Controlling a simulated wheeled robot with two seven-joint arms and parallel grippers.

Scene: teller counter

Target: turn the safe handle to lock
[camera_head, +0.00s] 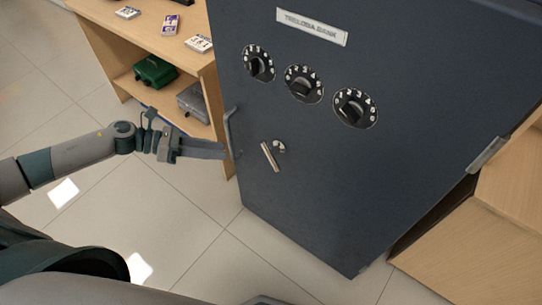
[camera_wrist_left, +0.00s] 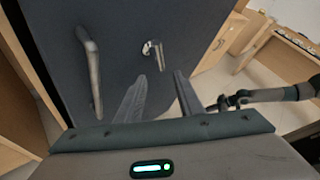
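The dark blue-grey safe (camera_head: 310,190) stands upright. Its metal lever handle (camera_head: 268,157) sits below the dials and slants in the head view; it also shows in the left wrist view (camera_wrist_left: 153,53), beyond the fingertips. My left gripper (camera_head: 224,150) is left of the lever, near the door's left edge, apart from the lever. In the left wrist view its two fingers (camera_wrist_left: 160,75) are spread with nothing between them. An arm on the right of that view looks like my right one; its gripper (camera_wrist_left: 217,104) is small and partly hidden, so its state is unclear.
A long pull handle (camera_head: 229,131) stands out at the door's left edge, close to my left fingers. Three number dials (camera_head: 304,84) sit above. A wooden shelf (camera_head: 140,85) is at left, a wooden cabinet (camera_head: 485,245) at right. The tiled floor (camera_head: 190,230) is clear.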

